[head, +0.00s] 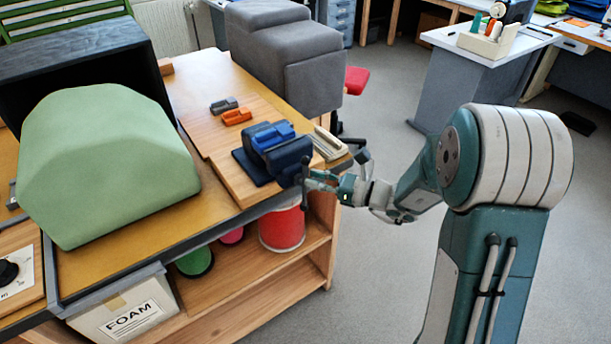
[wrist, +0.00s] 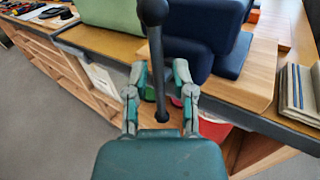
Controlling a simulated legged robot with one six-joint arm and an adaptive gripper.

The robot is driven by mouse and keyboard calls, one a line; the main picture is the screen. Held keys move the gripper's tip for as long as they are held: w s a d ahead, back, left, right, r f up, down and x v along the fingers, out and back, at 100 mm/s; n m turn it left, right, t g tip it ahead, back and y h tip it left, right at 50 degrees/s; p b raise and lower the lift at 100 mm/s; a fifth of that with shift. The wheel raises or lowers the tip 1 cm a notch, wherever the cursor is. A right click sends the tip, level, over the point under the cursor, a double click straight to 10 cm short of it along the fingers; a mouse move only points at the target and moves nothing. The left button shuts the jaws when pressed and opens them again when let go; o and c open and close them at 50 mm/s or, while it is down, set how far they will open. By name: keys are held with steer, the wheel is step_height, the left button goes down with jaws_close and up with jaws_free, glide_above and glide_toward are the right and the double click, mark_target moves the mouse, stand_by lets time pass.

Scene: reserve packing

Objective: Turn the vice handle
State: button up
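The blue vice (head: 270,138) stands on a wooden board at the bench's front edge, and its dark blue body also shows in the wrist view (wrist: 200,35). Its dark handle (wrist: 157,65) is a thin bar with a ball at each end, nearly upright in the wrist view. My gripper (wrist: 160,72) is open, with one teal finger on each side of the handle's lower half. Gaps show between the bar and both fingers. In the head view my gripper (head: 318,181) is at the vice's front right, and the handle is partly hidden there.
A green rounded block (head: 105,165) and an open black box (head: 75,60) stand at the left. Orange (head: 237,116) and grey (head: 223,105) small vices lie behind the blue one. A grey booklet stack (wrist: 297,88) is beside it. A red bucket (head: 282,230) sits on the shelf below.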

mark_target(304, 176)
steer(key=x, duration=0.3)
steer(key=shift+s, duration=0.15)
jaws_close()
steer(key=shift+n, duration=0.3)
steer(key=n+h, duration=0.2)
steer(key=shift+s+a+n, duration=0.3)
steer(key=shift+a, duration=0.05)
steer(key=shift+s+a+f+n+h, duration=0.15)
steer(key=shift+a+n+h, duration=0.05)
steer(key=shift+n+h, duration=0.65)
steer(key=shift+s+a+f+n+h, duration=0.1)
steer(key=shift+a+f+n+h, duration=0.1)
steer(key=shift+n+h, duration=0.65)
